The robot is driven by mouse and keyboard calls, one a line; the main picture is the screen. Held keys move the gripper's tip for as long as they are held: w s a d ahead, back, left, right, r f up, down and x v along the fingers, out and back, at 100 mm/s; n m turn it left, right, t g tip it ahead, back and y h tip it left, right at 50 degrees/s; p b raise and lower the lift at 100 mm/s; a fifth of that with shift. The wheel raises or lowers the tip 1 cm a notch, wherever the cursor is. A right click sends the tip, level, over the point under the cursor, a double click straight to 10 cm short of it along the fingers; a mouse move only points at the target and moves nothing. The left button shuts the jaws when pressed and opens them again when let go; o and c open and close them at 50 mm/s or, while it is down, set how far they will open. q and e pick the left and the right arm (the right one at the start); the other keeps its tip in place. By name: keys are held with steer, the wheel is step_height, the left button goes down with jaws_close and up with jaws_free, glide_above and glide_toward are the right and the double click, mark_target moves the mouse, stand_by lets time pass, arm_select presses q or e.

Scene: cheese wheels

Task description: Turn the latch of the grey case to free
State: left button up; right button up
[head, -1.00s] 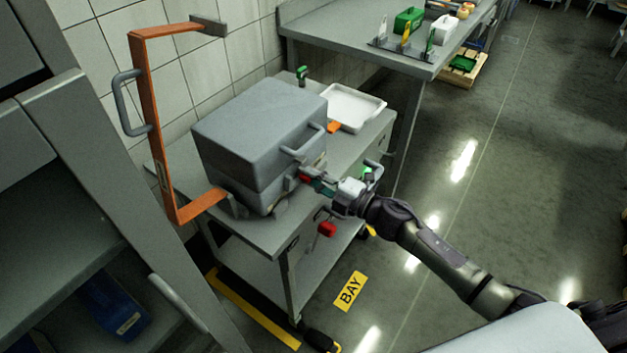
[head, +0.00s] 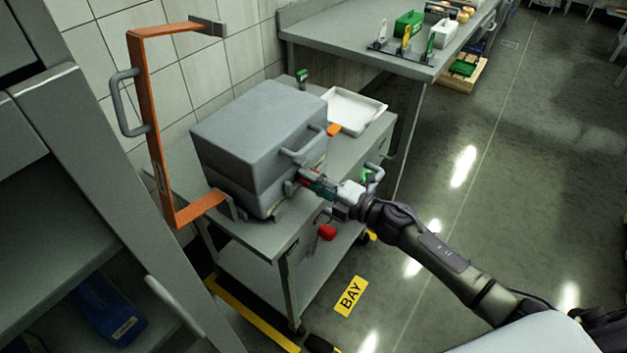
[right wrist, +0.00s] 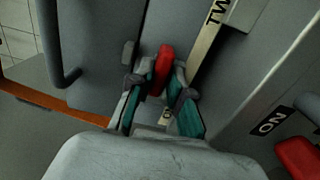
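The grey case (head: 258,132) stands shut on a grey cart, its carry handle on the front side. Its red latch (right wrist: 162,69) shows upright in the right wrist view, between the teal pads of my right gripper (right wrist: 161,88). The pads lie close against the latch on both sides, so the gripper looks shut on it. In the head view my right gripper (head: 314,184) reaches the case's front from the right and partly covers the latch. My left gripper is not in view.
The cart (head: 245,236) also carries a white tray (head: 352,111) behind the case. An orange bracket (head: 148,125) rises at the left of the case. A red knob (head: 327,232) hangs at the cart's front. A workbench (head: 345,50) stands behind. Open floor lies to the right.

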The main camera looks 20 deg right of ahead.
steer(key=shift+o, duration=1.3)
steer(key=shift+s, duration=0.1)
steer(key=v, duration=1.2)
steer(key=shift+d+f, duration=0.1)
